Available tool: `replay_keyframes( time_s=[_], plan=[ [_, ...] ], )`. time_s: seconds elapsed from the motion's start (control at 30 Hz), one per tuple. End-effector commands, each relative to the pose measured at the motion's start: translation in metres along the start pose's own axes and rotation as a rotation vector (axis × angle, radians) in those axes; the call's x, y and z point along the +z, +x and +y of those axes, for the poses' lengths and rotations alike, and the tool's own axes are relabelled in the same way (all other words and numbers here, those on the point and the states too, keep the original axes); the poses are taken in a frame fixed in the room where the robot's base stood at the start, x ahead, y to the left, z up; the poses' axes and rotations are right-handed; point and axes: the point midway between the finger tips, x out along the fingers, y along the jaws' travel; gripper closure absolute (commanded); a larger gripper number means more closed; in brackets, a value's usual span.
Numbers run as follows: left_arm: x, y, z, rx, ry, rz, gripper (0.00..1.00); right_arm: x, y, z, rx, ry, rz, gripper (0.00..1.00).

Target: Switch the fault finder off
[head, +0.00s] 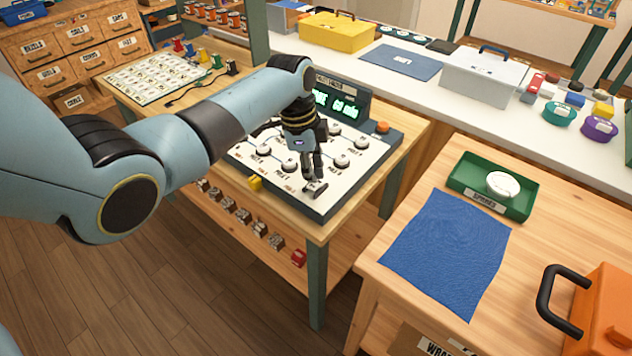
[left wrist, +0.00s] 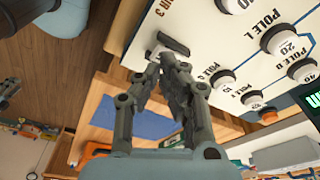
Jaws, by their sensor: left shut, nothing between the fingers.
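The fault finder (head: 300,140) is a white sloping panel with several round dials and a green-lit display (head: 337,105), on a wooden bench. My left gripper (head: 315,186) is shut and empty, pointing down at the panel's near right corner. In the left wrist view the shut fingertips (left wrist: 167,60) are right beside a small grey lever-like part (left wrist: 172,44) on the panel; I cannot tell whether they touch it. The gripper and arm hide part of the panel and the display's left end.
At right, a table holds a blue cloth (head: 447,250), a green tray (head: 467,185) with a white disc, and an orange case (head: 608,310).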

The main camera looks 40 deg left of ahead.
Motion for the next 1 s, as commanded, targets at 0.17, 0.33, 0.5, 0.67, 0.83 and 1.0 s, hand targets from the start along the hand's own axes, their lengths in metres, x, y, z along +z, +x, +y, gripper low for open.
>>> replay_keyframes(
  time_s=[0.17, 0.33, 0.5, 0.67, 0.83, 1.0],
  plan=[
    [0.0000, 0.0000, 0.0000, 0.000, 0.000, 0.000, 1.00, 0.0002, 0.0000, 0.0000, 0.000, 0.000, 0.000, 0.52],
    [0.0001, 0.0004, 0.0000, 0.000, 0.000, 0.000, 1.00, 0.0004, 0.0003, -0.0001, 0.000, 0.000, 0.000, 0.52],
    [0.0004, 0.0025, 0.0000, 0.000, 0.000, 0.000, 1.00, 0.0006, 0.0018, -0.0004, 0.000, 0.000, -0.001, 0.52],
    [0.0007, 0.0049, 0.0000, 0.000, 0.000, 0.000, 1.00, 0.0009, 0.0035, -0.0012, -0.001, 0.000, -0.001, 0.52],
    [0.0010, 0.0074, 0.0000, 0.000, 0.000, 0.000, 1.00, 0.0011, 0.0052, -0.0029, -0.003, 0.001, -0.001, 0.52],
    [0.0014, 0.0099, 0.0000, 0.000, 0.000, 0.000, 1.00, 0.0013, 0.0070, -0.0042, -0.004, 0.002, -0.001, 0.52]
  ],
)
